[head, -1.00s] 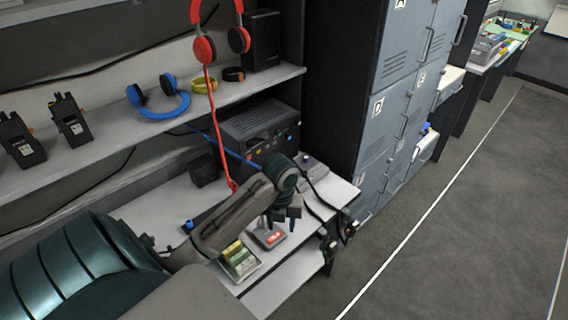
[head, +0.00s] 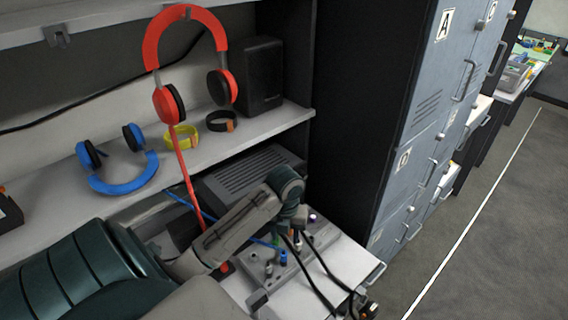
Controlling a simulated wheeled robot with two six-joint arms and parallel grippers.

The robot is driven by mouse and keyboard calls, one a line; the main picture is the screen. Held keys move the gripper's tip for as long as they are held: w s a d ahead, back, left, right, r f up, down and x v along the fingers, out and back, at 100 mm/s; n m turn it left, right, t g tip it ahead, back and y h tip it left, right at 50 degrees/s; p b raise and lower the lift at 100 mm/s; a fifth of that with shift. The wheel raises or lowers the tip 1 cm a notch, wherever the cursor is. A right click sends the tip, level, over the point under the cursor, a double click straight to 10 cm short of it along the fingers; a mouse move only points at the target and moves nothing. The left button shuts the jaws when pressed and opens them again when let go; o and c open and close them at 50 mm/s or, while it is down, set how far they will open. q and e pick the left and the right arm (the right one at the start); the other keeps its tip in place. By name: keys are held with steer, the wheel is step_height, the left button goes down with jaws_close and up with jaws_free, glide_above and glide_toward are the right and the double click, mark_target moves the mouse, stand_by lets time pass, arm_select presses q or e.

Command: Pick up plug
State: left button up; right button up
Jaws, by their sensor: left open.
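My left gripper (head: 291,232) is open at the end of my left arm, above the grey socket panel on the counter. Its fingers are small and dark, and they overlap the start of the black cables. A blue-green plug (head: 283,257) stands at the panel just below the fingers; I cannot tell whether it touches them. A red plug end (head: 224,267) shows just below my forearm, at the end of the red cable (head: 184,185). Which plug is meant cannot be told. My right gripper is not in view.
Red headphones (head: 187,55) hang above the shelf. Blue headphones (head: 118,183), a yellow band (head: 181,137) and a black speaker (head: 262,76) are on the shelf. A grey device (head: 247,172) stands behind my arm. Lockers (head: 425,110) rise at right; black cables (head: 322,268) cross the counter.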

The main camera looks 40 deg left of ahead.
mark_target(283, 252)
arm_select(q)
steer(key=f, duration=0.3)
steer(key=shift+w+a+f, duration=0.2)
steer(key=shift+w+a, duration=0.05)
steer(key=shift+a+f, duration=0.15)
steer(key=shift+f, duration=0.6)
steer(key=shift+s+d+f+p, duration=0.15)
steer(key=shift+s+f+p, duration=0.05)
steer(key=shift+f+p, duration=0.35)
steer(key=shift+s+d+f+p, duration=0.1)
steer(key=shift+s+f+p, duration=0.1)
steer(key=shift+f+p, duration=0.35)
step_height(283, 252, down, 2)
steer(key=shift+f, duration=0.1)
steer(key=shift+w, duration=0.1)
steer(key=c, duration=0.7)
steer(key=shift+c, duration=0.4)
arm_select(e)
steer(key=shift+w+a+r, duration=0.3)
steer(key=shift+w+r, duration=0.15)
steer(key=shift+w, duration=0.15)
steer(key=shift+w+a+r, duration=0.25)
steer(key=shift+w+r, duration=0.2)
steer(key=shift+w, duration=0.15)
